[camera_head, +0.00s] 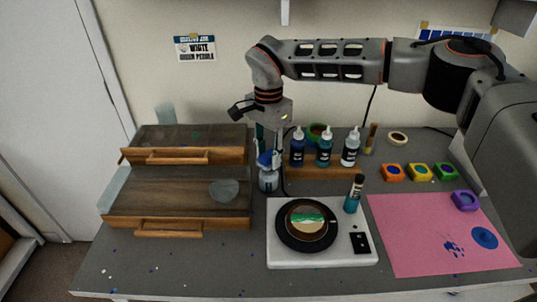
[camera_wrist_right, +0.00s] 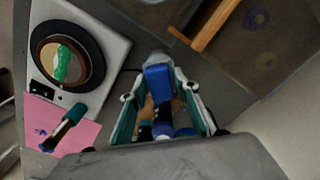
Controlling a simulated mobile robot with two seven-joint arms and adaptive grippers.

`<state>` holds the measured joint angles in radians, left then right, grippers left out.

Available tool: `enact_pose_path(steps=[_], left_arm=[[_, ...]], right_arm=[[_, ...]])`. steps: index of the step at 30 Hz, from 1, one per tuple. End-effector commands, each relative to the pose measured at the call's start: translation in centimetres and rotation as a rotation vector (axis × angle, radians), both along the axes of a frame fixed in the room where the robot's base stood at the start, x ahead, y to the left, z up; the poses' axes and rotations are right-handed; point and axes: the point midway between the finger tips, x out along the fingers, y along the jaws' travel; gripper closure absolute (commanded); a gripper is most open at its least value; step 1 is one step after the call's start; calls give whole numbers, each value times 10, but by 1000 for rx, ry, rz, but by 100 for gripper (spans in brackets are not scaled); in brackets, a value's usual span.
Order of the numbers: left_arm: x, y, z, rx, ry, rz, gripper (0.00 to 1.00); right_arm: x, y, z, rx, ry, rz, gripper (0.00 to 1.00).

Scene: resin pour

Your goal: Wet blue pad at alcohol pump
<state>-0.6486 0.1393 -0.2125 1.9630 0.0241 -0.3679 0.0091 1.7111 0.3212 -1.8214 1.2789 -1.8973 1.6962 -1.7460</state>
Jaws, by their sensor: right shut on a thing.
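My right gripper (camera_head: 268,150) points down behind the scale and is shut on the blue pad (camera_head: 266,158). In the right wrist view the blue pad (camera_wrist_right: 158,80) sits between the two teal fingers of the right gripper (camera_wrist_right: 159,93). The alcohol pump (camera_head: 268,183) is a pale bottle standing directly under the pad. In the wrist view its whitish top (camera_wrist_right: 155,58) shows just past the pad's end. The pad and pump overlap in both views; I cannot tell whether they touch. My left gripper is not in view.
Three dropper bottles (camera_head: 324,150) stand close right of the gripper. A white scale (camera_head: 290,259) with a round turntable is in front. Wooden drawer units (camera_head: 180,185) are left. Orange (camera_head: 391,173), yellow (camera_head: 419,173) and green pads (camera_head: 445,172) stand right, behind a pink mat (camera_head: 415,230) bearing a purple pad (camera_head: 466,201).

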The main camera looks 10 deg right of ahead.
Motion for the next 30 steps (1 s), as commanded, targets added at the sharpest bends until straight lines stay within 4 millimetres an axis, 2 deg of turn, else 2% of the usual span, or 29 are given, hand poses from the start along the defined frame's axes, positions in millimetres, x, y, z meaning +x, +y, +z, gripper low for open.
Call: enact_pose_path(steps=[1, 11, 19, 30], left_arm=[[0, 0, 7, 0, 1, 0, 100], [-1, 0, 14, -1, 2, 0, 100], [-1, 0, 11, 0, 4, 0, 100], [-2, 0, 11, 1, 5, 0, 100]], right_arm=[[0, 0, 7, 0, 0, 0, 87], [0, 0, 29, -1, -1, 0, 87], [0, 0, 47, 0, -1, 0, 87], [0, 0, 51, 0, 0, 0, 87]])
